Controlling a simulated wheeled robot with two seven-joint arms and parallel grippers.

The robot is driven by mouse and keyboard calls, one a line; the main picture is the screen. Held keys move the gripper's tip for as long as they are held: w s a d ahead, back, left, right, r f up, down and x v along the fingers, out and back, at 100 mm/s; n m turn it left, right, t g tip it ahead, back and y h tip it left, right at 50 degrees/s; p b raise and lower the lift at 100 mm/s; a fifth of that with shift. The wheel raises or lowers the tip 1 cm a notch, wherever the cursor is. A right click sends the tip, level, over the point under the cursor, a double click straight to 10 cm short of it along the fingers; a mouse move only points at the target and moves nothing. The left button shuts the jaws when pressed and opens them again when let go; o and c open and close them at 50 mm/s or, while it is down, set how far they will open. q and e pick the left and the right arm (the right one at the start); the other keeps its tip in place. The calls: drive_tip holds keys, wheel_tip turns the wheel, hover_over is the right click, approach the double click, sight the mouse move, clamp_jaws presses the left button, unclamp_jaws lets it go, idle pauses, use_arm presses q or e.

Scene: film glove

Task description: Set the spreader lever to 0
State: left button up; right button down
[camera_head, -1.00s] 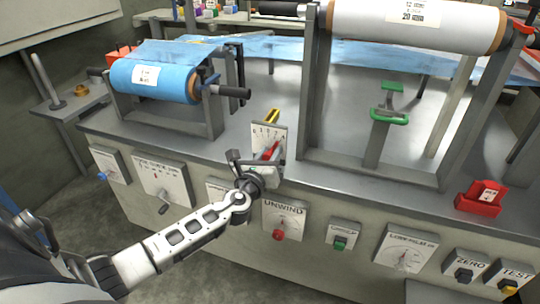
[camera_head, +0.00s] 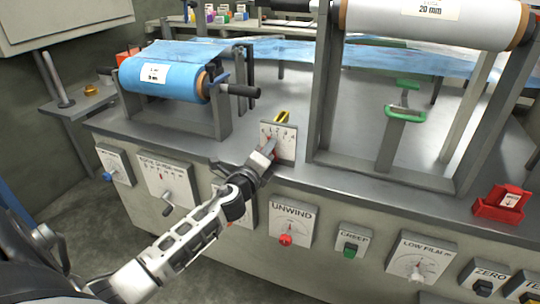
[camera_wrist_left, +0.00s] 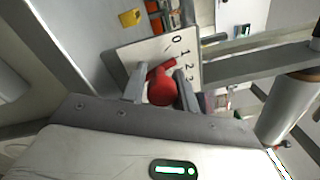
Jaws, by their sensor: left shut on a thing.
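The spreader lever has a red knob (camera_wrist_left: 162,90), which sits between the fingers of my left gripper (camera_wrist_left: 162,84) in the left wrist view. The left gripper is shut on it. Its white scale plate (camera_wrist_left: 180,47) carries the marks 0, 1, 2 and more. The lever's red arm points toward the 0 end of the scale in that view. In the head view the plate (camera_head: 284,140) stands at the table's front edge, and my left gripper (camera_head: 268,152) covers most of the lever. My right gripper is not in view.
A blue film roll (camera_head: 163,80) sits at the left and a white roll (camera_head: 430,18) at the upper right. The grey frame post (camera_head: 325,90) stands just right of the plate. An UNWIND dial (camera_head: 290,225) and other controls line the front panel.

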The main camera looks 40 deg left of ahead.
use_arm(q)
drive_tip(key=shift+d+f+n, duration=0.15)
drive_tip(key=shift+n, duration=0.75)
drive_tip(key=shift+a+n+b, duration=0.2)
drive_tip(key=shift+n+b, duration=0.1)
drive_tip(key=shift+n, duration=0.1)
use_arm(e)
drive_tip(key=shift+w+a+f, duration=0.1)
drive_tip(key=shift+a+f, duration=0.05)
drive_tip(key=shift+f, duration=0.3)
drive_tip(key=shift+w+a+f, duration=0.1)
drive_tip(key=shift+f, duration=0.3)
use_arm(q)
drive_tip(key=o, duration=0.9)
drive_tip(key=shift+a, duration=0.1)
drive_tip(key=shift+s, duration=0.15)
